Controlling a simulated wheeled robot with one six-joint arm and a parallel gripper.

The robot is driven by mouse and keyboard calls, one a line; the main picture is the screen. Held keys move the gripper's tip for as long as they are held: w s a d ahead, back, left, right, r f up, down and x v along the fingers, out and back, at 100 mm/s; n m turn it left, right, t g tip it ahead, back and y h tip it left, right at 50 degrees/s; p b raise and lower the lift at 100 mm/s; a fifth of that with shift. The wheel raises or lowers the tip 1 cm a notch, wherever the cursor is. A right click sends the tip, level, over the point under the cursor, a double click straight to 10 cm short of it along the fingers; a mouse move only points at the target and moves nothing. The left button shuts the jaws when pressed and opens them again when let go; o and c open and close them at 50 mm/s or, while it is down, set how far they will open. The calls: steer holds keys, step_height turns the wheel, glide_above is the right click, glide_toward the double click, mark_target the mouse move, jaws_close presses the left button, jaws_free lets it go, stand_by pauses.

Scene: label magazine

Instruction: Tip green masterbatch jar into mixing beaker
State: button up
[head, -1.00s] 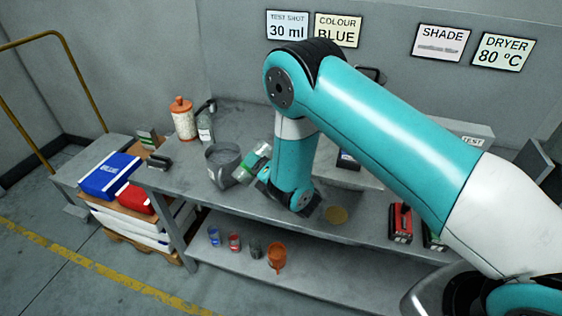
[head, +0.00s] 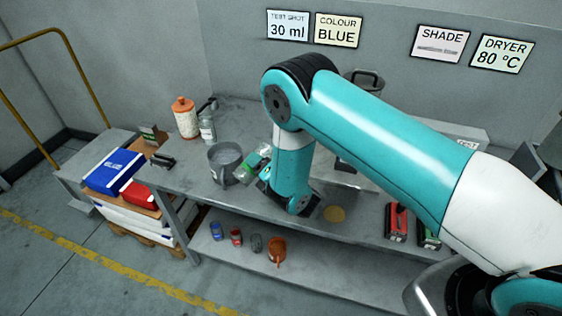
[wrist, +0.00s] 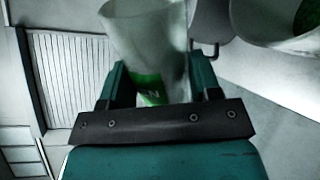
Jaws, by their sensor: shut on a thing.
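The green masterbatch jar (head: 254,162) is a pale, cloudy jar with a green band, tilted beside the right side of the mixing beaker. My gripper (head: 264,178) is shut on the jar; in the wrist view the jar (wrist: 150,40) stands between both fingers (wrist: 160,88). The mixing beaker (head: 221,172) is a grey round vessel upright on the bench. In the wrist view a wide vessel, apparently this beaker (wrist: 265,32), shows at the upper right with green matter inside. I cannot see how much the jar holds, or whether anything is falling.
An orange-capped bottle (head: 185,119) and a clear bottle (head: 207,130) stand behind the beaker. Small blue and red jars, a dark one and an orange cup (head: 276,249) sit on the lower shelf. The wall sign (head: 338,30) reads COLOUR BLUE.

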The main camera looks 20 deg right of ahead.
steer(key=shift+r+m+p, duration=0.4)
steer(key=shift+p, duration=1.75)
